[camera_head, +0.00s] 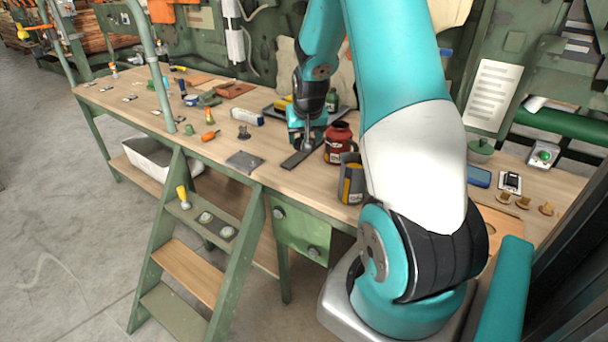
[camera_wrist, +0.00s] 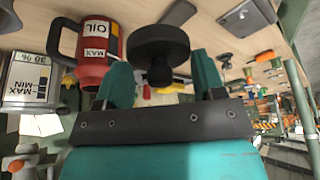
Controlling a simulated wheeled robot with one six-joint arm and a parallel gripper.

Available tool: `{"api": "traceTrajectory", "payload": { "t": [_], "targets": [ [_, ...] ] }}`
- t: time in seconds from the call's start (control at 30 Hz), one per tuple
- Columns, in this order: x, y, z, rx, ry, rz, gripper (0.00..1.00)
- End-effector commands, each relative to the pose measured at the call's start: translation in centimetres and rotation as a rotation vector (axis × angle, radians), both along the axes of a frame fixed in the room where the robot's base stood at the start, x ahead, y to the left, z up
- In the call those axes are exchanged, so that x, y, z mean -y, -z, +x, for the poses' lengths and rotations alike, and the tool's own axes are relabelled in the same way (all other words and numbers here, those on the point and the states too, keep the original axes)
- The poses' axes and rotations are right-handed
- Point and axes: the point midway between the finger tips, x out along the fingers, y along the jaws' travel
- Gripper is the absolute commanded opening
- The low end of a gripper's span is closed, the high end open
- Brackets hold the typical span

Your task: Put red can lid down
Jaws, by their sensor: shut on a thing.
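A dark round lid (camera_wrist: 158,42) with a short knob is between the teal fingers of my gripper (camera_wrist: 160,78) in the wrist view. My gripper is shut on its knob. In the head view my gripper (camera_head: 306,138) is low over the bench, just left of the red can (camera_head: 338,146). I cannot tell whether the lid touches the bench.
A grey can (camera_head: 352,180) with a yellow label stands in front of the red can; it also shows in the wrist view (camera_wrist: 30,80). A dark flat strip (camera_head: 294,160) and a grey plate (camera_head: 244,161) lie on the bench (camera_head: 205,155).

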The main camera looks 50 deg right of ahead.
Motion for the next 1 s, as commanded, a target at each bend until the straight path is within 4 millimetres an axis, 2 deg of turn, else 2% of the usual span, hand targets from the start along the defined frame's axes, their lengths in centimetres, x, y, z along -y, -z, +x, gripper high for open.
{"api": "traceTrajectory", "payload": {
  "t": [0.03, 0.1, 0.2, 0.3, 0.47, 0.73, 1.0],
  "targets": [
    [-0.1, 1.8, -0.1, -0.006, -0.001, 0.005, 0.41],
    [-0.1, 3.7, -0.1, -0.006, -0.001, 0.004, 0.41],
    [-0.1, 5.9, 0.0, -0.004, -0.001, 0.003, 0.41],
    [-0.1, 7.4, 0.0, -0.001, -0.001, 0.002, 0.41],
    [-0.1, 8.4, 0.0, 0.0, -0.001, 0.0, 0.41],
    [-0.1, 11.9, 0.0, -0.002, -0.001, 0.001, 0.41],
    [-0.1, 12.0, 0.0, 0.001, -0.001, 0.0, 0.41]
  ]
}}
